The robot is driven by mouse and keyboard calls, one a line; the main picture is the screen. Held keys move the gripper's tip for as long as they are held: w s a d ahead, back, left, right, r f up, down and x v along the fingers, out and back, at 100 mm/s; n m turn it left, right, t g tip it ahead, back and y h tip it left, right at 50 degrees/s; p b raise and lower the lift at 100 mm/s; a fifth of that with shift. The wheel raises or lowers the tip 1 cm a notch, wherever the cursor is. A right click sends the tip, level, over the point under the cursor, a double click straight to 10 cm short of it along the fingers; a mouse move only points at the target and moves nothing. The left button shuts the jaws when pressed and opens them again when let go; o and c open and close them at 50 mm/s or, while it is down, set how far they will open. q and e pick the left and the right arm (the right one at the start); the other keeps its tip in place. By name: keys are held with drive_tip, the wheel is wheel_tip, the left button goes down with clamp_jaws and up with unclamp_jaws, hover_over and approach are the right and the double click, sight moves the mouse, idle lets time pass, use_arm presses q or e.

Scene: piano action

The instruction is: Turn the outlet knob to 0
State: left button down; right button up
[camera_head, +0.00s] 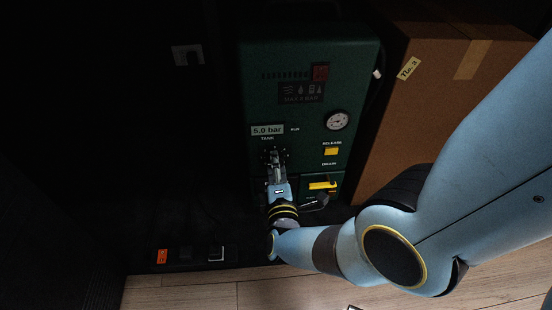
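A dark green compressor-like unit (310,45) stands in the middle of the head view. Its panel has a display (267,130) reading 5.0 bar, with the word TANK under it. A round dial gauge (337,121) sits to the right. My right arm comes in from the right, and its gripper (274,158) is at the panel just below the TANK label. A dark round part shows around the fingertips there; I cannot tell whether it is the outlet knob, its setting, or whether the fingers grip it. My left gripper is not in view.
A yellow button (331,151) and a yellow lever (323,185) are right of my gripper. A red switch (320,72) is above. A cardboard box (430,80) stands close on the right. A wall socket (187,55) is at the left, and wooden floor (200,293) lies in front.

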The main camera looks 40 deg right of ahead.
drive_tip(key=n, duration=0.9)
drive_tip(key=shift+a+f+n+h, duration=0.1)
drive_tip(key=shift+f+n+h, duration=0.05)
drive_tip(key=shift+n+h, duration=0.2)
idle(0.4)
drive_tip(key=o, duration=1.2)
